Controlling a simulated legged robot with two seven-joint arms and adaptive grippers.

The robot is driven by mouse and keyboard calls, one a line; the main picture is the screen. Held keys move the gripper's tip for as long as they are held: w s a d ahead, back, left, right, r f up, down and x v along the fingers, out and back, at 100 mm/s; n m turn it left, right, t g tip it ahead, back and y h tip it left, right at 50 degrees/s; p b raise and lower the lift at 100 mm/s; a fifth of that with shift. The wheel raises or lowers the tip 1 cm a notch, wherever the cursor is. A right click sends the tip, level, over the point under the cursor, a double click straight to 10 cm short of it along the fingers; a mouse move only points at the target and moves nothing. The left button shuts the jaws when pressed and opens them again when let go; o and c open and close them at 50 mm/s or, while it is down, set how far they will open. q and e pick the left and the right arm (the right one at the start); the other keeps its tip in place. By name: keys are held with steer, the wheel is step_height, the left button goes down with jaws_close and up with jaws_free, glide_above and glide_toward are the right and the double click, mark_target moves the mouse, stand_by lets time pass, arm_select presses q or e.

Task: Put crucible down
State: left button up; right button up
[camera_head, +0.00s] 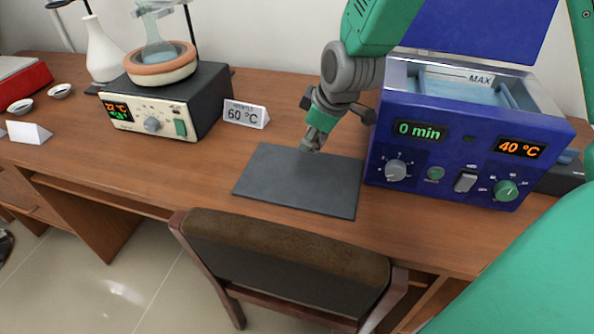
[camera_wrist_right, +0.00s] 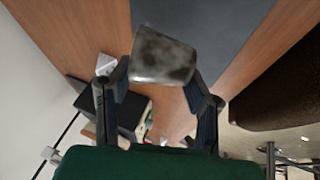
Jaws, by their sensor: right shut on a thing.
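The crucible (camera_wrist_right: 162,58) is a small grey, stained cup. In the right wrist view it sits between the two fingers of my right gripper (camera_wrist_right: 160,88), which is shut on it. In the head view my right gripper (camera_head: 312,138) points down over the far edge of a dark grey mat (camera_head: 290,190); the crucible is hard to make out there. The mat also shows behind the crucible in the wrist view (camera_wrist_right: 215,30). I cannot tell whether the crucible touches the mat. My left gripper is not in view.
A blue water bath (camera_head: 450,170) with an open lid stands right of the mat. A small 60 °C sign (camera_head: 246,114) and a heater (camera_head: 170,105) with a flask stand left. A chair (camera_head: 285,250) is in front. The mat's near part is clear.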

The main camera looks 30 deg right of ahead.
mark_target(310, 151)
steer(key=f+b, duration=0.1)
steer(key=f, duration=0.4)
steer(key=shift+a+f, duration=0.15)
steer(key=shift+a, duration=0.05)
steer(key=shift+w+a+f+b, duration=0.15)
steer(key=shift+f+b, duration=0.15)
steer(key=shift+f, duration=0.25)
steer(key=f, duration=0.3)
steer(key=shift+d+f+b, duration=0.2)
steer(key=shift+d+b, duration=0.2)
steer(key=shift+d+f, duration=0.15)
steer(key=shift+f, duration=0.05)
steer(key=shift+c, duration=0.6)
steer(key=o, duration=0.9)
steer(key=shift+a, duration=0.3)
steer(key=o, duration=0.3)
steer(key=shift+a, duration=0.1)
steer(key=shift+r, duration=0.1)
